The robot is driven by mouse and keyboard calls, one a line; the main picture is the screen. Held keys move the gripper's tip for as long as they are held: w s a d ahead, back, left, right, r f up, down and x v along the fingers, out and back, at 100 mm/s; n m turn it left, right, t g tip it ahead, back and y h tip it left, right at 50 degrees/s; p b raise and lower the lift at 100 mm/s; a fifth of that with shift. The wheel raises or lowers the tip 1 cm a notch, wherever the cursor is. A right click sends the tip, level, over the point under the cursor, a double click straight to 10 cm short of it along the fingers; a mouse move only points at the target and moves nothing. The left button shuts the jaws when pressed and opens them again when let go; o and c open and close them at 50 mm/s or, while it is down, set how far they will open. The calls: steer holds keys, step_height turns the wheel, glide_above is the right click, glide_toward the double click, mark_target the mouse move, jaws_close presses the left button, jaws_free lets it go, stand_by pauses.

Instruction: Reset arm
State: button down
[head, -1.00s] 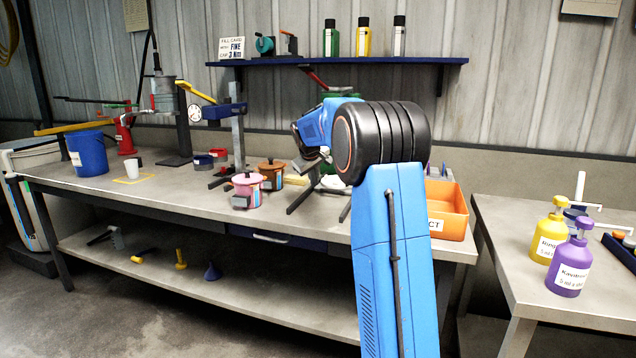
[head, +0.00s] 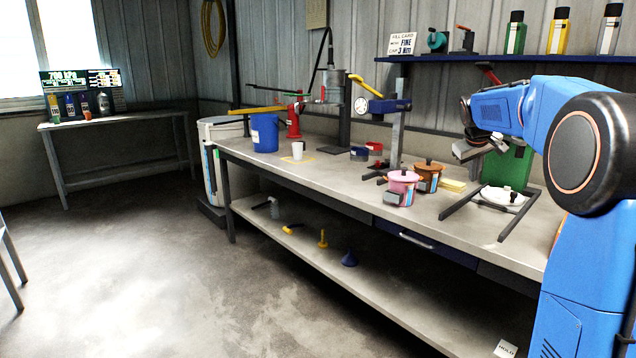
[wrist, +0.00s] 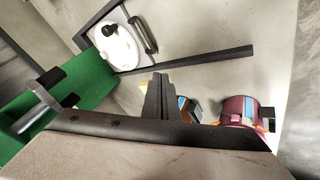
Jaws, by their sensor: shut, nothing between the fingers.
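My blue arm rises at the right of the head view and bends left over the workbench (head: 330,170). My gripper (head: 480,148) is at its end, above the bench near the green panel, and looks small there. In the wrist view my gripper's fingers (wrist: 160,98) are together with nothing between them. Below them are a white round lid or dish (wrist: 118,48) in a dark frame, a pink pot (wrist: 237,110) and part of an orange pot. The fingers appear clear of all of these.
The pink pot (head: 403,187), brown pot (head: 428,175) and yellow sponge-like block (head: 452,186) stand left of the dark frame (head: 503,225). A blue bucket (head: 264,132) and white cup (head: 298,150) are farther left. A shelf (head: 480,58) with bottles hangs above. The floor at left is open.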

steer(key=s+a+y, duration=0.1)
steer(key=s+a, duration=1)
steer(key=s, duration=0.3)
steer(key=s+a+f+y, duration=0.1)
steer(key=s+a+f, duration=0.4)
steer(key=s, duration=0.6)
steer(key=s+a+f+y, duration=0.1)
steer(key=s+a+f, duration=0.4)
steer(key=s, duration=0.7)
steer(key=s+a+f+m+y, duration=0.1)
steer(key=s+a+f, duration=0.4)
steer(key=s+f, duration=0.3)
steer(key=s, duration=0.3)
steer(key=shift+s+a+f, duration=0.15)
steer(key=shift+s+a, duration=0.05)
steer(key=shift+a, duration=0.05)
